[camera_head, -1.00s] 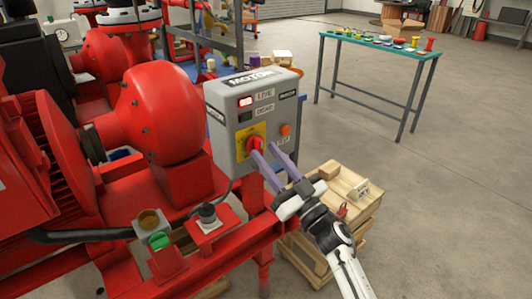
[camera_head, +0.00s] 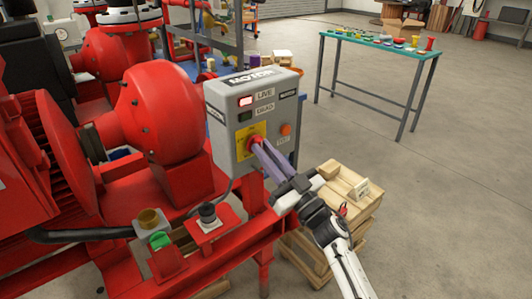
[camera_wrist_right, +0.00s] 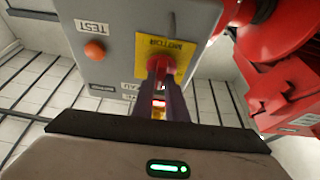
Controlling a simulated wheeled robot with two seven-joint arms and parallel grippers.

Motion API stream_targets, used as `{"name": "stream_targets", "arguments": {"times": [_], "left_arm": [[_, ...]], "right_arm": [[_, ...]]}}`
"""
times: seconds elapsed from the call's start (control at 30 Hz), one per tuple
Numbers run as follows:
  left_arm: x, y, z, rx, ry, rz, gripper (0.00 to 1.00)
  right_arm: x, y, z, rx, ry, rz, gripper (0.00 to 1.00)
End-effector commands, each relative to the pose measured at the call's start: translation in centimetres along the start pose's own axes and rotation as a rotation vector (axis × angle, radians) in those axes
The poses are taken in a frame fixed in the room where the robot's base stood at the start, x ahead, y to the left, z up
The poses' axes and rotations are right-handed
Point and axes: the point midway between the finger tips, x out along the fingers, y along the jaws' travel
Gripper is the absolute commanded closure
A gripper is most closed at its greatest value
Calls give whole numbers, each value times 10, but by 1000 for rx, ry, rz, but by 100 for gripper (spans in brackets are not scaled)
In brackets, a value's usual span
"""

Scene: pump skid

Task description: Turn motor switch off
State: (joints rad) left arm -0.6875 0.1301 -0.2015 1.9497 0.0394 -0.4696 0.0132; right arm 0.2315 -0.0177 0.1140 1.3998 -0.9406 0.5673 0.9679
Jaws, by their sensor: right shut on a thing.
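The grey motor control box (camera_head: 223,151) stands on the red skid, with a MOTOR label on top. Its front has a lit red LIVE lamp (camera_head: 245,101), a dark DEAD lamp below it, and a red rotary switch (camera_head: 255,140) on a yellow plate. My right gripper (camera_head: 258,146) is shut on the red switch, its purple fingers close together. In the right wrist view the fingers (camera_wrist_right: 160,75) reach up to the yellow plate (camera_wrist_right: 165,55) and hide most of the switch, so its exact angle is unclear. My left gripper is out of view.
An orange TEST button (camera_head: 286,129) sits right of the switch, and it also shows in the wrist view (camera_wrist_right: 95,50). Red pump housing (camera_head: 150,110) is close on the left. A wooden crate (camera_head: 350,185) stands under my right arm. Open floor lies right.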

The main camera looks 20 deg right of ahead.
Motion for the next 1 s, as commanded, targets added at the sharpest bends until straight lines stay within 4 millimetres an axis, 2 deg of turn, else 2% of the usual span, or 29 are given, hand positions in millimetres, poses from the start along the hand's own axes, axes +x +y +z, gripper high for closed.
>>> {"name": "stream_targets", "arguments": {"times": [0.27,1.0], "left_arm": [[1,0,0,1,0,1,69],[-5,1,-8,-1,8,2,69]], "right_arm": [[-1,1,1,-157,-3,-67,100],[0,3,-1,-803,-3,-335,100]]}}
